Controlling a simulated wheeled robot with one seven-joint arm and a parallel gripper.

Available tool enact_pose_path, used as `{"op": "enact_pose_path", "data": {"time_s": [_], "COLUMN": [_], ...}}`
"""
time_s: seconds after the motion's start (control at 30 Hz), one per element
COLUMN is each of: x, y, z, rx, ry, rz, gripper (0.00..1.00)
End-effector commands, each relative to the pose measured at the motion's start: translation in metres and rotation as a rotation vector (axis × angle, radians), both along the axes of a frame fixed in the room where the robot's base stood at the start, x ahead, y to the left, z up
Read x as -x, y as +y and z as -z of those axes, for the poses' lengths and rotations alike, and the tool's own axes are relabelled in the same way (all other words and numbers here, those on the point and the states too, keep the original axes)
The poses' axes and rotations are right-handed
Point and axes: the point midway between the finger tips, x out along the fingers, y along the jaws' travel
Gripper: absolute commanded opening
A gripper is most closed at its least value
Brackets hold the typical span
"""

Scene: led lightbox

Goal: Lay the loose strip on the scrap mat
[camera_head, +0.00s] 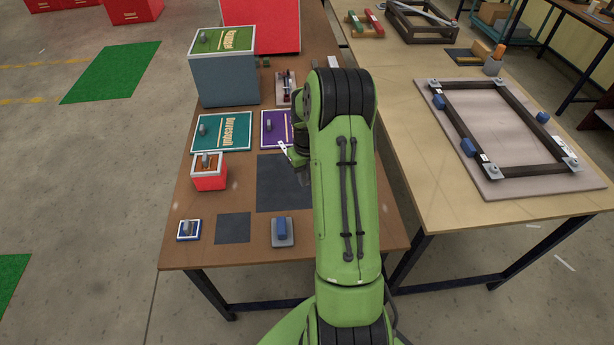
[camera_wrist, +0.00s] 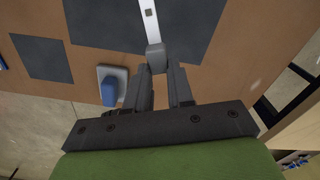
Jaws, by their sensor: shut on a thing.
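My gripper (camera_wrist: 165,72) is shut on the grey end block of a thin white strip (camera_wrist: 150,18). In the wrist view the strip points away from the fingers, over the large dark mat (camera_wrist: 100,22). A white end of it shows beside my arm in the head view (camera_head: 283,147). The strip appears held above the mat; its height is unclear. My arm hides the fingers in the head view. The large dark mat (camera_head: 277,188) lies mid-table, and a smaller dark mat (camera_head: 233,228) lies to its front left. I cannot tell which is the scrap mat.
A blue-and-grey block (camera_head: 282,232) stands in front of the large mat. A red box (camera_head: 209,172), teal panel (camera_head: 222,133) and purple panel (camera_head: 274,128) lie left and behind. A second table (camera_head: 430,110) at right holds a dark frame (camera_head: 505,175).

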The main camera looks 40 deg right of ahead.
Motion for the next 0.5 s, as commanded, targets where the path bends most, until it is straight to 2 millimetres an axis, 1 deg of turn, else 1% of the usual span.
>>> {"op": "enact_pose_path", "data": {"time_s": [0.23,0.5], "x": [0.000,0.001], "y": [0.000,0.000], "z": [0.000,0.016], "rx": [-0.001,-0.001], "ry": [-0.001,0.000], "rz": [0.000,0.000], "gripper": [0.00,0.00]}}
